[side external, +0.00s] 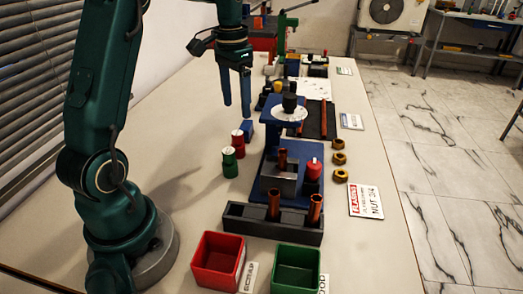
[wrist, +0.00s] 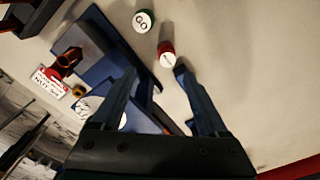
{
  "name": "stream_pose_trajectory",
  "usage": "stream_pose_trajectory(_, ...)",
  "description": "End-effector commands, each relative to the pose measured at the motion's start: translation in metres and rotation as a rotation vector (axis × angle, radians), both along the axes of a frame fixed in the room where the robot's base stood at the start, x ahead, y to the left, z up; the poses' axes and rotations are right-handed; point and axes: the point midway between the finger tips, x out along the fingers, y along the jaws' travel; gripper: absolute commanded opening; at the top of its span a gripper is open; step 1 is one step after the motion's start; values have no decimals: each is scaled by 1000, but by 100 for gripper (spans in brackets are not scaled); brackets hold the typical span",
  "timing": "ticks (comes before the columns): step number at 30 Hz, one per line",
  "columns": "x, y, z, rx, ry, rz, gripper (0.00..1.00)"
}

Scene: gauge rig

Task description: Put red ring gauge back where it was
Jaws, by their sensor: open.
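The red ring gauge, a red cylinder with a white marked top (side external: 238,141), stands upright on the table, just behind a green cylinder (side external: 229,163). In the wrist view the red gauge (wrist: 167,58) shows just beyond the fingertips, nearer the right finger, and the green cylinder marked GO (wrist: 144,20) is farther off. My gripper (side external: 236,110) is open, points down and hangs empty above the table behind the red gauge. It also shows in the wrist view (wrist: 155,72). I cannot tell its exact height over the gauge.
To the right is a blue stand (side external: 280,130) with a white disc, plus a dark rack (side external: 268,231) holding copper tubes. Red (side external: 217,262) and green (side external: 297,270) bins are in front. The table left of the gauges is clear.

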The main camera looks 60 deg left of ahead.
Motion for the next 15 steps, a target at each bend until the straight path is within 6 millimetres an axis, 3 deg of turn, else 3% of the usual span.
stream_pose_trajectory(5, -14, -46, 26, 39, -86, -27, 77)
stream_pose_trajectory(9, -37, -87, 40, 59, -174, -45, 77)
stream_pose_trajectory(15, -80, -135, 43, 58, -307, -71, 77)
